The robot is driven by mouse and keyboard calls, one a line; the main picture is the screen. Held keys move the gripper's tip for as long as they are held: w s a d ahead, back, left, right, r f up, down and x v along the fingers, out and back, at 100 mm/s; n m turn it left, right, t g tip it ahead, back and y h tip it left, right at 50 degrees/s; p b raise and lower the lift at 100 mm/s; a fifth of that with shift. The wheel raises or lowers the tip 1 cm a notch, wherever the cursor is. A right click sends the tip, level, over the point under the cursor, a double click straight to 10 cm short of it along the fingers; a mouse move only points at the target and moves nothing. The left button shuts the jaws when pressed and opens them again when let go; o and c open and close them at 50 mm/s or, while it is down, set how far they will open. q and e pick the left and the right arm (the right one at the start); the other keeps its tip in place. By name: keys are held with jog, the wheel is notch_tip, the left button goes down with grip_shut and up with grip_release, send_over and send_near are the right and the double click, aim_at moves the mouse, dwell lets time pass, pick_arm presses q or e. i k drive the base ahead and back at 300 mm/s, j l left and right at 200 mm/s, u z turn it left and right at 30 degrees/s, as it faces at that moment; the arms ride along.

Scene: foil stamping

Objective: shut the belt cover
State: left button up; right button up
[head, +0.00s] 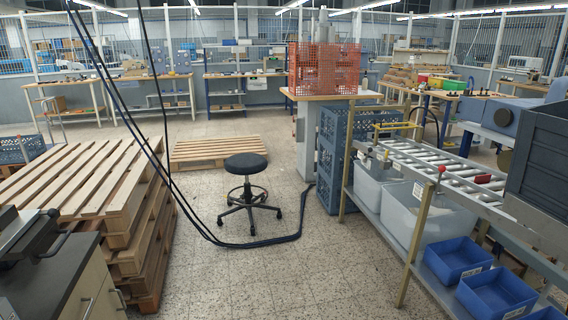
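I cannot make out a belt cover for certain in the head view. A blue-grey machine housing (494,112) stands at the right behind the roller conveyor (440,168); I cannot tell whether a cover on it is open or shut. A press stands behind an orange mesh guard (324,70) at the back centre. Neither of my grippers is in view.
Stacked wooden pallets (90,185) stand at the left, beside a dark-topped cabinet (62,275). A black stool (246,166) and hanging dark cables (180,190) are mid-floor. Blue bins (496,293) sit under the conveyor. The front centre floor (270,285) is clear.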

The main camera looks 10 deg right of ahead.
aim_at(467, 108)
jog(key=i+l+z, duration=0.2)
jog(key=i, duration=0.5)
jog(key=i+j+z, duration=0.25)
jog(key=i, duration=0.4)
jog(key=i+z, duration=0.2)
jog(key=i, duration=0.5)
jog(key=i+z, duration=0.15)
jog(key=i, duration=0.3)
jog(key=i+j+z, duration=0.2)
jog(key=i, duration=0.2)
jog(key=i+j+z, duration=0.15)
jog(key=i, duration=0.25)
jog(key=i+j+z, duration=0.15)
jog(key=i, duration=0.3)
